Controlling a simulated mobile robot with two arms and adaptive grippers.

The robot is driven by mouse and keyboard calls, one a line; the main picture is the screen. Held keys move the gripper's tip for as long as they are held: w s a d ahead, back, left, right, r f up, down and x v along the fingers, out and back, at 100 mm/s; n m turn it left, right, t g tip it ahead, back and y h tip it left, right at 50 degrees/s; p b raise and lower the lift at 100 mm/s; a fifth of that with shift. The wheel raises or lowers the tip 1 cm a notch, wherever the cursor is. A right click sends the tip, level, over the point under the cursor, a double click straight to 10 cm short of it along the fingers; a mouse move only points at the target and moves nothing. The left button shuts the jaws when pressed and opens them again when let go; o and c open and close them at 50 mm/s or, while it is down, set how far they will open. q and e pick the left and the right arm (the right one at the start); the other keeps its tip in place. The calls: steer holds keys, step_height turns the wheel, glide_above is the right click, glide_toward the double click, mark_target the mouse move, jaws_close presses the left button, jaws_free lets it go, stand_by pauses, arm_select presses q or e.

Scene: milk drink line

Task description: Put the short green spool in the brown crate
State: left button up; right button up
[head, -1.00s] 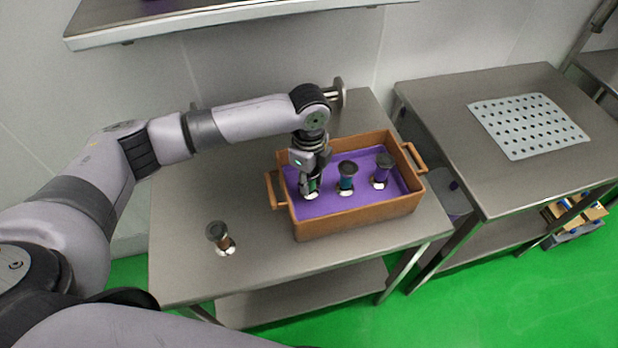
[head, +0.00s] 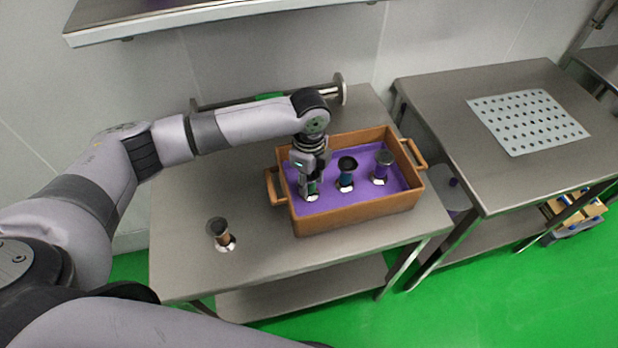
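The short green spool (head: 313,187) is upright inside the brown crate (head: 352,219), near its left end. Its upper part is hidden by my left gripper (head: 313,180), which reaches down from above with its fingers around the spool. The fingers appear closed on it. The spool's pale lower end is at or just above the purple crate floor; I cannot tell which. My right gripper is not in view.
A teal spool (head: 346,175) and a purple spool (head: 382,169) stand in the crate to the right. A brown spool (head: 221,234) stands on the table at the front left. A long bar-like piece with end discs (head: 338,89) lies behind my arm.

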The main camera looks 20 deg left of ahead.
arm_select(q)
steer(key=shift+o, duration=1.2)
steer(key=shift+r, duration=0.6)
step_height(320, 180, up, 12)
steer(key=b, duration=0.2)
steer(key=shift+b, duration=0.3)
